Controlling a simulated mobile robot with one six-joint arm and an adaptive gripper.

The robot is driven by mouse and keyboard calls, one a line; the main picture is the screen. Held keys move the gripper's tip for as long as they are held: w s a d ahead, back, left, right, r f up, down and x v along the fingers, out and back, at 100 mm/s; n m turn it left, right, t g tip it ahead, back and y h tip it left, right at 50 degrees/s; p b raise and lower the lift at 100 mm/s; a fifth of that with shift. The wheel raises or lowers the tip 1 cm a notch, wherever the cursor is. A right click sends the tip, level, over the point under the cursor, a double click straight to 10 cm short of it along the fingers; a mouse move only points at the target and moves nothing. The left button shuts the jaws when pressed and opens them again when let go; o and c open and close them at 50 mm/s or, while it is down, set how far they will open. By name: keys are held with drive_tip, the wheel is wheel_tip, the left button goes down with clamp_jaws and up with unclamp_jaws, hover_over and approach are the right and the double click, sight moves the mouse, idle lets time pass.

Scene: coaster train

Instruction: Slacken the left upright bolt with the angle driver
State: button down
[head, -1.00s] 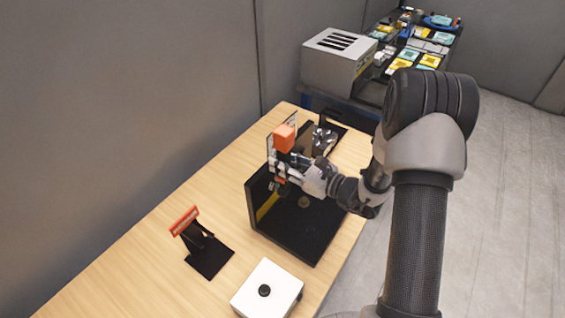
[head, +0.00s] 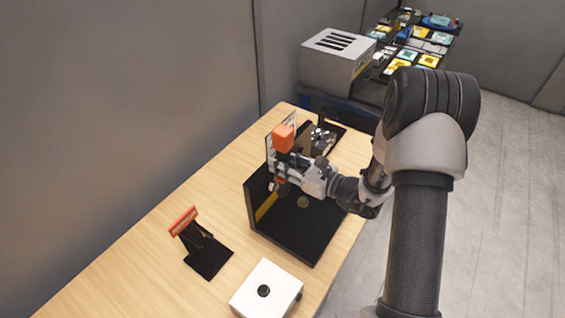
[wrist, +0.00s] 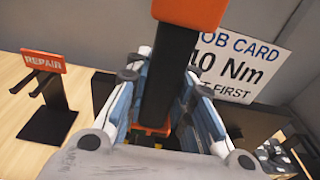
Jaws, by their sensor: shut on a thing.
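My gripper (head: 284,168) is shut on the angle driver, which has an orange block (head: 283,138) on top and a dark body. In the wrist view the driver's black body (wrist: 163,75) stands between my gripper's two fingers (wrist: 165,105). The driver is held over the back left part of a black open fixture (head: 300,240). Its lower end is small and dark in the head view, so I cannot tell whether it touches anything. I cannot make out the left upright bolt; my gripper and driver cover that area.
A black stand with an orange REPAIR sign (head: 183,221) is on the table left of the fixture. A white box with a black knob (head: 266,305) is in front. A job card (wrist: 235,65) stands behind. A grey slotted box (head: 330,70) is further back.

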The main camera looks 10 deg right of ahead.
drive_tip(key=shift+d+r, duration=0.1)
drive_tip(key=shift+r, duration=0.15)
idle(0.7)
